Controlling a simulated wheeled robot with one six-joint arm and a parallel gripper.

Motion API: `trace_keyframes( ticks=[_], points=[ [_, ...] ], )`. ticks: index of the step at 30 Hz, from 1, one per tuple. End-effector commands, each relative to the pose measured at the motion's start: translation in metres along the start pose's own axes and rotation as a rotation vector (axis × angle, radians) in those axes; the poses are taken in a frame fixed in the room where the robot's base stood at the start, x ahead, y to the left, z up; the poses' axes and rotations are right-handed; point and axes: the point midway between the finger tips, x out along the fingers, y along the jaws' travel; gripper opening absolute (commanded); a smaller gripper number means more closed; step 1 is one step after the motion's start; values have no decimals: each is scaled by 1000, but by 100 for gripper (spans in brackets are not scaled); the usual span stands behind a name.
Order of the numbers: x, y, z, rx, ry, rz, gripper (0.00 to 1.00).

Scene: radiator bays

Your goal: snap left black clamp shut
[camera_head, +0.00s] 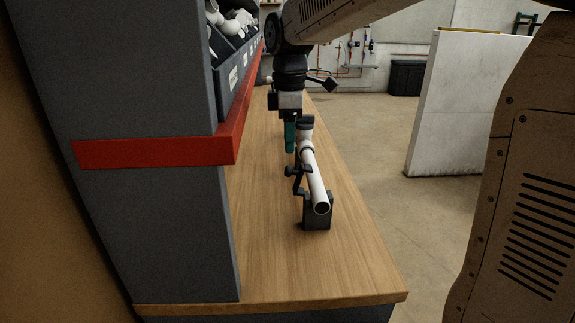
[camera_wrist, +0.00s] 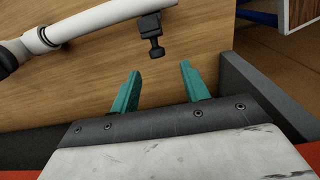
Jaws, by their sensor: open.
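A white pipe (camera_head: 311,172) lies along the bench, with its open end toward the head camera. A black clamp (camera_head: 297,176) with a protruding arm sits at the pipe's side. In the wrist view a black clamp (camera_wrist: 152,34) with a knob-like end projects from the pipe (camera_wrist: 98,20). I cannot tell from the wrist view whether it is fully closed. My gripper (camera_head: 290,150) is at the pipe's left side, beyond the clamp. In the wrist view my gripper (camera_wrist: 160,68) has its teal fingers apart and empty, just short of the clamp and not touching it.
A black block (camera_head: 317,216) supports the pipe's near end. A grey post with a red rail (camera_head: 160,152) and grey bins (camera_head: 238,75) line the bench's left side. The wooden bench top (camera_head: 270,265) is clear in front. A white partition (camera_head: 465,105) stands on the floor at right.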

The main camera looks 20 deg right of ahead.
Motion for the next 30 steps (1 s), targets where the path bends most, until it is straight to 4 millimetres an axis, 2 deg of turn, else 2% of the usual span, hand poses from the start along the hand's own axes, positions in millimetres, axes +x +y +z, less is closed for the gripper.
trace_keyframes(
  ticks=[5, 16, 21, 28, 29, 30],
  points=[
    [15, 6, -4, -32, -2, -4, 46],
    [70, 6, -3, -29, -1, -4, 46],
    [79, 6, -3, -28, -1, -1, 46],
    [80, 6, -3, -28, 0, -1, 46],
    [80, 6, -3, -28, 0, -1, 40],
    [79, 6, -3, -28, 0, -1, 29]
  ],
)
